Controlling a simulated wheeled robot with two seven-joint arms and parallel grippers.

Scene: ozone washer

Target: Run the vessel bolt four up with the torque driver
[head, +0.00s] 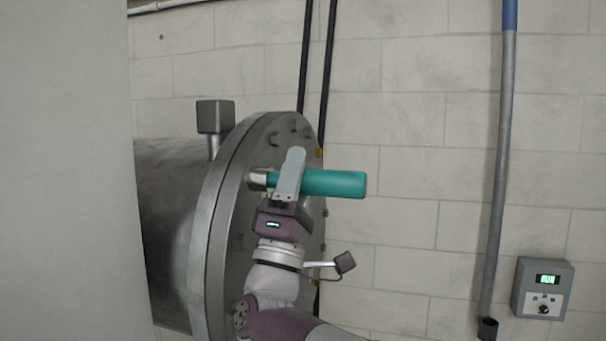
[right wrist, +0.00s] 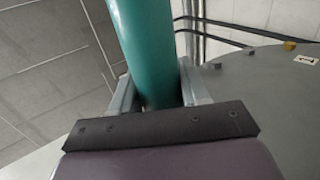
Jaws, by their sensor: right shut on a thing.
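My right gripper (head: 289,176) is shut on the teal torque driver (head: 335,184), which lies roughly level. The driver's metal nose (head: 259,178) points left at the round vessel flange (head: 218,225) and meets its face or a bolt there; the exact contact is too small to tell. Several bolts (head: 275,139) ring the flange face. I cannot tell which is bolt four. In the right wrist view the teal driver body (right wrist: 143,50) runs between the fingers (right wrist: 158,88). My left gripper is not in view.
The grey vessel body (head: 170,230) extends left behind the flange, with a box-topped fitting (head: 214,117) above. A plain pale surface (head: 65,170) fills the left. A vertical pipe (head: 502,150) and a control box with a lit display (head: 542,288) are on the right of the block wall.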

